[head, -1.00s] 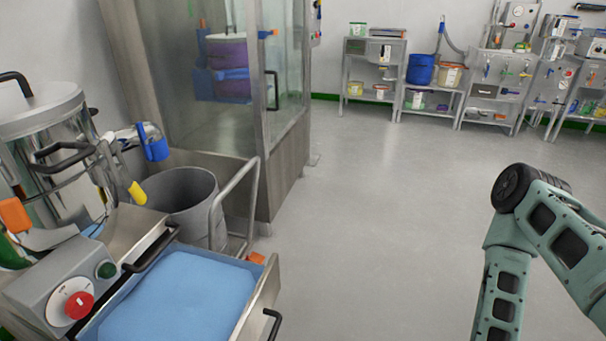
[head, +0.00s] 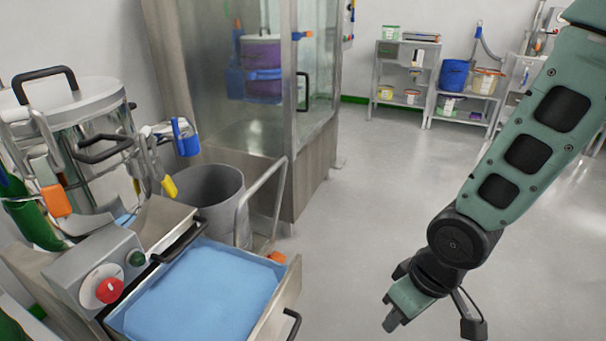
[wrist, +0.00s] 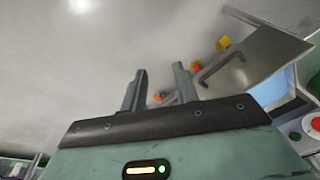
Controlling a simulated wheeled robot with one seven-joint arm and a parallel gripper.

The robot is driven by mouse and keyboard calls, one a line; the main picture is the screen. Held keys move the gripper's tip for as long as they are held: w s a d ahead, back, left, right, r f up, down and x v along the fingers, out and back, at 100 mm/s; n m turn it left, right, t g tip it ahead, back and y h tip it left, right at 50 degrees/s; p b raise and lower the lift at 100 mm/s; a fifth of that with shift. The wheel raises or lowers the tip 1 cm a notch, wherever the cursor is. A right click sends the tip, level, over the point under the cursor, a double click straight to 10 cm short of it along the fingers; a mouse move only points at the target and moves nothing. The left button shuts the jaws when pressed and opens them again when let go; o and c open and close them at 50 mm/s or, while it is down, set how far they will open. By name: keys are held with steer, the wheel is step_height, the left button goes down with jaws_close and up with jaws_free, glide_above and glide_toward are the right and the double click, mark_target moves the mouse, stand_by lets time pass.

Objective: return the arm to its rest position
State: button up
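My gripper (head: 402,308) hangs low at the lower right of the head view, on my green and black arm, over the grey floor and to the right of the open drawer. In the wrist view the two dark fingers of my gripper (wrist: 160,82) stand apart with nothing between them, so it is open and empty. In the head view the gripper is small and partly hidden by its own wrist.
The open drawer (head: 284,300) with a blue filling (head: 195,295) juts out at lower left. A control box with a red knob (head: 109,290), a metal vessel (head: 85,125) and a grey bin (head: 205,190) stand near it. Shelves (head: 428,105) line the back wall. The middle floor is clear.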

steer(key=s+a+r+n+h, duration=0.1)
steer(key=s+a+r, duration=0.1)
steer(key=s+r, duration=1)
step_height(320, 180, up, 26)
steer(key=w+p, duration=0.2)
steer(key=p, duration=2.2)
steer(key=shift+f+g+p, duration=0.2)
steer(key=shift+g+p, duration=0.15)
steer(key=shift+g, duration=0.05)
steer(key=shift+w+a, duration=0.1)
steer(key=shift+a, duration=0.1)
